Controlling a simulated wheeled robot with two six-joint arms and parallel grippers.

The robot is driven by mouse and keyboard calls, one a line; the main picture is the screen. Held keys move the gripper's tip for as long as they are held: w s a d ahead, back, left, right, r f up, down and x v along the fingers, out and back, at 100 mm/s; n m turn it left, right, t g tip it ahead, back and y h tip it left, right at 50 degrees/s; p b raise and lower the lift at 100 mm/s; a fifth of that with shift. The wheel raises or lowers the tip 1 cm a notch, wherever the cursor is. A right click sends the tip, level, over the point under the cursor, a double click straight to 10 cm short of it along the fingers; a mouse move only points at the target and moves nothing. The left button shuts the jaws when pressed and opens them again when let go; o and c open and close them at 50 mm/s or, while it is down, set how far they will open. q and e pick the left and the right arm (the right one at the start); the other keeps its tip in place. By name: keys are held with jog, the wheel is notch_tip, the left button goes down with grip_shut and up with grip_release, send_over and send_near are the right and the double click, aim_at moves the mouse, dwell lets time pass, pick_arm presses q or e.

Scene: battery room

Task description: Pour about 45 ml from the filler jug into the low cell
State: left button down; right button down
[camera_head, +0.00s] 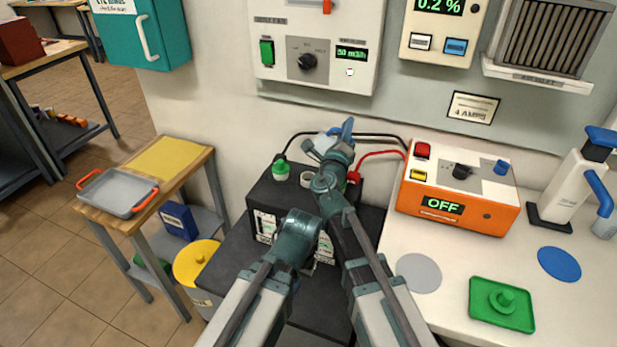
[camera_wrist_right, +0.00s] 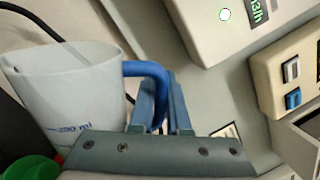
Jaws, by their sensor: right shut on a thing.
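The filler jug (camera_wrist_right: 65,90) is pale and translucent with a blue handle (camera_wrist_right: 150,72) and a printed ml mark. My right gripper (camera_wrist_right: 162,105) is shut on that handle. In the head view my right gripper (camera_head: 338,145) is above the back of the black battery (camera_head: 225,262) and hides most of the jug. The battery top has a green cap (camera_head: 280,169) and a pale round opening (camera_head: 307,179) beside it; I cannot tell for certain which cell is low. My left arm ends over the battery's front; its fingertips are not clear. The liquid is not visible.
An orange charger (camera_head: 458,190) reading OFF stands right of the battery, with red and black cables behind. A green tray (camera_head: 501,305) is on the right bench. A small table with a grey tray (camera_head: 117,193) and a yellow bucket (camera_head: 195,262) are left.

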jog(key=shift+a+n, duration=0.4)
jog(key=shift+n, duration=0.4)
jog(key=shift+d+f+n+y, duration=0.1)
jog(key=shift+d+n+y, duration=0.2)
jog(key=shift+d, duration=0.25)
dwell(1.1)
jog(key=shift+n+b, duration=0.35)
jog(key=shift+n, duration=0.25)
dwell(0.9)
jog(key=d+m, duration=0.1)
jog(key=m, duration=0.1)
jog(key=d+m+h+p, duration=0.1)
jog(key=m, duration=0.2)
jog(key=d+m, duration=0.1)
jog(key=m, duration=0.2)
jog(key=shift+s+d+g+h, duration=0.2)
jog(key=shift+s+g+h, duration=0.05)
jog(key=shift+g+h, duration=0.05)
jog(key=shift+f, duration=0.1)
dwell(1.5)
